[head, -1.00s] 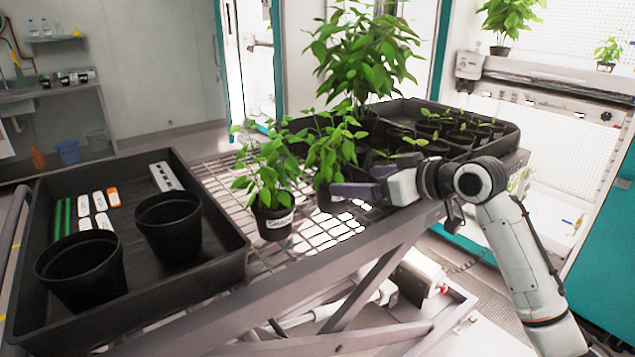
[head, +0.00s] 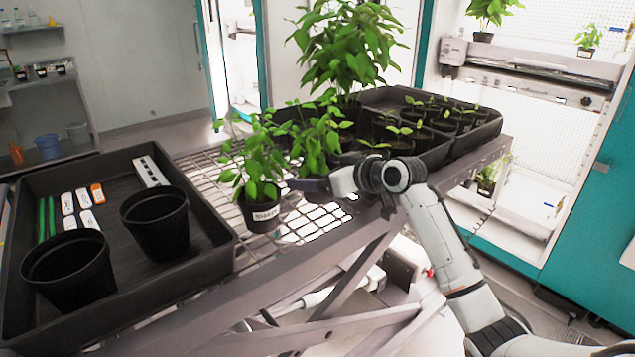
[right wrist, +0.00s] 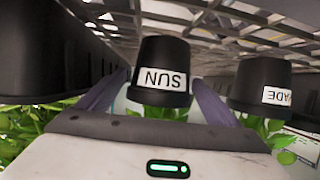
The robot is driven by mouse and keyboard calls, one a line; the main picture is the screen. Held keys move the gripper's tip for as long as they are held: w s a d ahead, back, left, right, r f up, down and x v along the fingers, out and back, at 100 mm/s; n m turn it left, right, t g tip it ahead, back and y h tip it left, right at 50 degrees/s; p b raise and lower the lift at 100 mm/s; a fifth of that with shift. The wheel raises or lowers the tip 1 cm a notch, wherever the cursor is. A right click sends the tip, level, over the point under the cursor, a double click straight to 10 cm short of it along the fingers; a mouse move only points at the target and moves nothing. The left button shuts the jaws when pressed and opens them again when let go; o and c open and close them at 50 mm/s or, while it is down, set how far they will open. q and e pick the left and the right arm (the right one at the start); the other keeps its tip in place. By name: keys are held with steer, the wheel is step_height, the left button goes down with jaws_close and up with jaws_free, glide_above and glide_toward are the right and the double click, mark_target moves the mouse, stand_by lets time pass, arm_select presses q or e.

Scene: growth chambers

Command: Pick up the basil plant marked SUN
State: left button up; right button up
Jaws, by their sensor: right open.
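The basil plant marked SUN (right wrist: 162,78) shows upside down in the right wrist view, a black pot with a white label. In the head view its leaves (head: 318,143) stand behind the SHADE plant, and its pot is mostly hidden. My right gripper (head: 300,185) is open beside the plants in the head view. In the right wrist view its fingers (right wrist: 157,98) lie on either side of the SUN pot; I cannot tell whether they touch it. The basil plant marked SHADE (head: 262,216) stands just left of the gripper. My left gripper is not in view.
A seedling tray (head: 440,160) stands behind on the wire-mesh bench (head: 205,172). A black tray (head: 215,262) with two empty pots is at left.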

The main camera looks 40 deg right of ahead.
steer(key=shift+r, duration=0.1)
steer(key=c, duration=1.2)
